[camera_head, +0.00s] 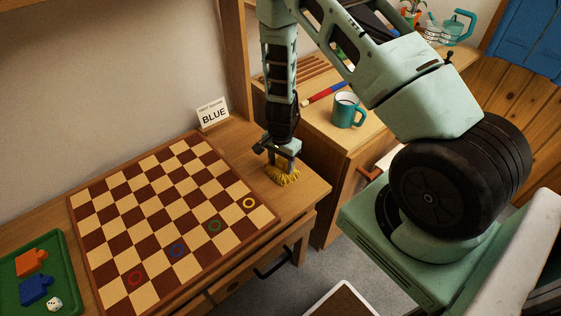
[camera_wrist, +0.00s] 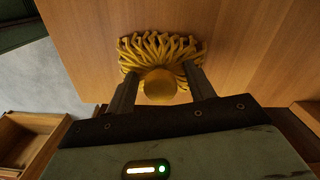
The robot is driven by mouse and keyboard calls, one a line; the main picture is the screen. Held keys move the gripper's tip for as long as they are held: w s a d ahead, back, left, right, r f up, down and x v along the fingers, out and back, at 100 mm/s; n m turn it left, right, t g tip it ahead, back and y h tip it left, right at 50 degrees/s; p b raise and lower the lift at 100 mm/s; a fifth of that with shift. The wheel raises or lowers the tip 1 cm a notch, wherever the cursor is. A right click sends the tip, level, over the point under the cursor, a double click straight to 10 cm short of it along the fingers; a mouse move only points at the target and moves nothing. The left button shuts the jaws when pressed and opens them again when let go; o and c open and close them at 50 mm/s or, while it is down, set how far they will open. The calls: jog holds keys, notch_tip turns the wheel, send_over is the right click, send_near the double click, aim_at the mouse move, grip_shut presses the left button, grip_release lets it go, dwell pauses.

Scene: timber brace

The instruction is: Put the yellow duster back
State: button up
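The yellow duster (camera_head: 284,177) rests on the wooden desk, right of the checkered board, with its fringe spread on the surface. In the wrist view its round yellow knob (camera_wrist: 158,88) faces me, above the fringe (camera_wrist: 160,50). My gripper (camera_head: 283,158) is directly above the duster, pointing down. In the wrist view my gripper's fingers (camera_wrist: 160,70) stand apart on either side of the knob, with a small gap visible on both sides. The gripper hides part of the duster in the head view.
The checkered board (camera_head: 165,215) with colored rings lies left of the duster. A white sign reading BLUE (camera_head: 213,114) stands behind the board. A green tray (camera_head: 62,245) holds puzzle pieces and a die. A teal mug (camera_head: 348,111) stands on the cabinet at right.

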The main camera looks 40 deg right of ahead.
aim_at(281, 160)
jog(key=shift+r, duration=0.1)
notch_tip(281, 160, up, 12)
jog(key=p, duration=0.1)
jog(key=s+a+r+n+y, duration=0.2)
jog(key=a+r+n, duration=0.4)
jog(key=a, duration=0.5)
jog(key=s+a+r+n, duration=0.5)
jog(key=s+a+r, duration=0.2)
jog(key=a+r, duration=0.15)
jog(key=s+a+r+n, duration=0.2)
jog(key=s+r+n, duration=0.1)
jog(key=s+n, duration=0.2)
jog(key=s+a+r+n+h, duration=0.1)
jog(key=s+a+r+n, duration=0.1)
jog(key=s+n, duration=0.4)
jog(key=s+r, duration=0.1)
jog(key=s, duration=0.3)
jog(key=shift+s+a+r, duration=0.2)
jog(key=shift+a+r, duration=0.05)
jog(key=shift+a, duration=0.05)
jog(key=shift+a, duration=0.2)
